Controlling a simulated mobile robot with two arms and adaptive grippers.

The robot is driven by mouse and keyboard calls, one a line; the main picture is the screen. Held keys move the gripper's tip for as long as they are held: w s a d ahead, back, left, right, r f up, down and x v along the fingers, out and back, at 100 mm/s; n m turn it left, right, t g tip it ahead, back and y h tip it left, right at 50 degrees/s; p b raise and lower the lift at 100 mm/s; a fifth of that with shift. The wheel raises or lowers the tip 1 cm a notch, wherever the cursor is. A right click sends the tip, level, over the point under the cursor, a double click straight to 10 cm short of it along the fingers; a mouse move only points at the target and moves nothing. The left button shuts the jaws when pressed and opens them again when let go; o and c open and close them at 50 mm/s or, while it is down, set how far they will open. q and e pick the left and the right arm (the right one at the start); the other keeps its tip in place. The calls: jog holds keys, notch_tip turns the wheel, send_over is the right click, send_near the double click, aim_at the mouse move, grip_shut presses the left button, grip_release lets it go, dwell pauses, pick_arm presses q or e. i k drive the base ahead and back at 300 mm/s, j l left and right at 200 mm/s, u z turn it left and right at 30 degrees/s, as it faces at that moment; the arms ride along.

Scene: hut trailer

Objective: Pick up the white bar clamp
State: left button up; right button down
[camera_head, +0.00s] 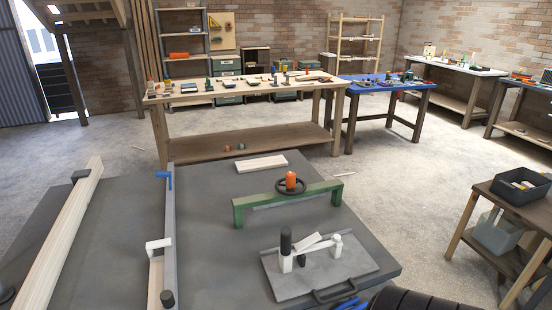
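A white bracket-shaped piece (158,245) sits on the long narrow rail (168,215) at the left of the grey bench top (205,240); it looks like a clamp head. A second white clamp-like device (287,262) with a black knob stands on a light grey plate (350,273) at the bench's front right. I cannot tell for sure which of the two is the bar clamp. Neither of my grippers can be made out, and nothing is seen touching these white pieces.
A green bridge-shaped frame (290,204) with an orange knob (291,180) spans the bench behind the plate. A pale board (262,164) lies farther back. A long wooden beam (65,235) runs along the left. A wooden workbench (240,147) stands behind; floor (410,190) to the right is open.

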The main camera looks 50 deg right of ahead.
aim_at(285, 254)
jog(key=z, duration=1.85)
jog(key=j+z, duration=0.5)
jog(key=j, duration=0.15)
